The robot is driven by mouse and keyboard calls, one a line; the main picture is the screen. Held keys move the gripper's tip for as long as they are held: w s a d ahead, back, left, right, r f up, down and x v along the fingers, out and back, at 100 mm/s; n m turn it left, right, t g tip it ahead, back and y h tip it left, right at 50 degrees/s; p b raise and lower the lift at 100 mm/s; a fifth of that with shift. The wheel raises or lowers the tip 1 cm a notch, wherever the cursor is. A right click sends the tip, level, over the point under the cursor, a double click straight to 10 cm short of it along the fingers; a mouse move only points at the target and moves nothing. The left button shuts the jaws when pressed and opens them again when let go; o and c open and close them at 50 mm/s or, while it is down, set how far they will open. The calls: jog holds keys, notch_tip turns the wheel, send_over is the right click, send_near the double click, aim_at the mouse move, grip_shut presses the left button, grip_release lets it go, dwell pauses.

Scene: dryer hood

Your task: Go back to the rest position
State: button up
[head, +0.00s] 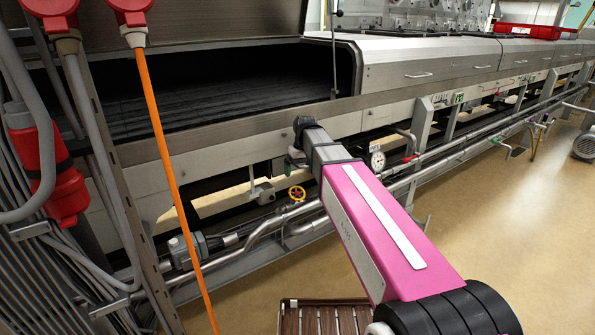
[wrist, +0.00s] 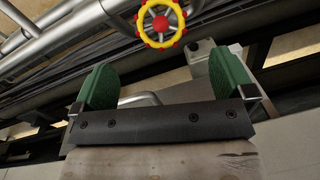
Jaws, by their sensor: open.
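My gripper (wrist: 165,90) shows in the wrist view with its two green fingers wide apart and nothing between them. In the head view my pink arm reaches forward from the lower right, and my gripper (head: 297,155) is at its far end, in front of the metal side panel of the dryer hood (head: 425,70). The fingers are mostly hidden by the arm in the head view. A yellow and red valve wheel (wrist: 160,23) is beyond the fingers in the wrist view, and it shows below the gripper in the head view (head: 297,193).
Metal pipes (head: 430,165) and a round gauge (head: 377,158) run along the machine. An orange cable (head: 165,160) and red plugs (head: 62,175) hang at the left. A brown slatted item (head: 322,318) lies at the bottom.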

jog(key=s+d+f+m+h, duration=0.1)
jog(key=s+d+f+m, duration=0.3)
jog(key=s+d+f, duration=1.4)
jog(key=shift+s+f+m, duration=0.25)
jog(key=shift+f+m, duration=0.15)
jog(key=shift+f, duration=0.1)
